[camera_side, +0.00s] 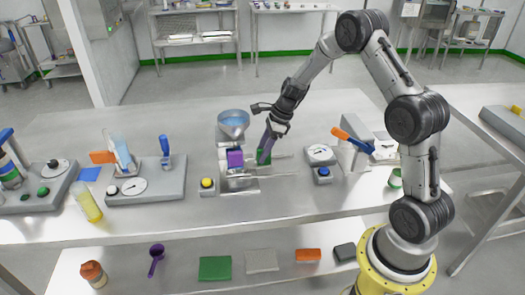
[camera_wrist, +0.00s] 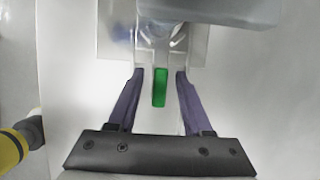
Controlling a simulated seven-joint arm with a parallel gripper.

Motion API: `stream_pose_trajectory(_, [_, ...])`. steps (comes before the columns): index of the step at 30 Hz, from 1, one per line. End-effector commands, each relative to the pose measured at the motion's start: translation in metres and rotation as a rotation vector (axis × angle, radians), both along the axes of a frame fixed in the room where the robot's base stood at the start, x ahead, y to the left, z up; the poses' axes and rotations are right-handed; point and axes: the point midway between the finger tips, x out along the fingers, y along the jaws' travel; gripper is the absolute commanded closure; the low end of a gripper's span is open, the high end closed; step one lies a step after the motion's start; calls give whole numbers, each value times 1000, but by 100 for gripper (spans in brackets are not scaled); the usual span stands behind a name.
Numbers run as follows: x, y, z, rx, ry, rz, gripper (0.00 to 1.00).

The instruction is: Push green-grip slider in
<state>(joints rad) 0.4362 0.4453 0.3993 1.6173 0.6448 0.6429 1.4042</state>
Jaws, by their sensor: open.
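The green grip of the slider (camera_wrist: 159,88) shows in the wrist view between the two purple fingers of my gripper (camera_wrist: 158,80). The fingers are spread, with a gap on each side of the grip. In the side view, the green grip (camera_side: 264,158) sits at the right of a small machine with a purple block (camera_side: 235,158) and a funnel-like hopper (camera_side: 232,124). My gripper (camera_side: 264,155) comes down to it from above. Its fingers partly hide the grip and slider there. How far the slider sticks out is hard to tell.
A yellow button (camera_side: 207,183) stands left of the machine. The table front (camera_side: 260,207) is clear.

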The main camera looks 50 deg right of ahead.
Motion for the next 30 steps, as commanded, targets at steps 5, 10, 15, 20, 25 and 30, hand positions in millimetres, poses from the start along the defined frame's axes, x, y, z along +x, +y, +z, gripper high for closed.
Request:
stream_pose_trajectory(5, [-5, -7, 21, -3, -5, -2, 50])
stream_pose_trajectory(10, [-15, -17, 55, -5, -6, -2, 50])
stream_pose_trajectory(15, [-25, -26, 88, -3, -5, -2, 50])
stream_pose_trajectory(20, [-32, -33, 111, -2, -3, -2, 50])
stream_pose_trajectory(25, [-36, -36, 124, -2, -3, 0, 50])
stream_pose_trajectory(30, [-37, -37, 127, -1, -1, 1, 50])
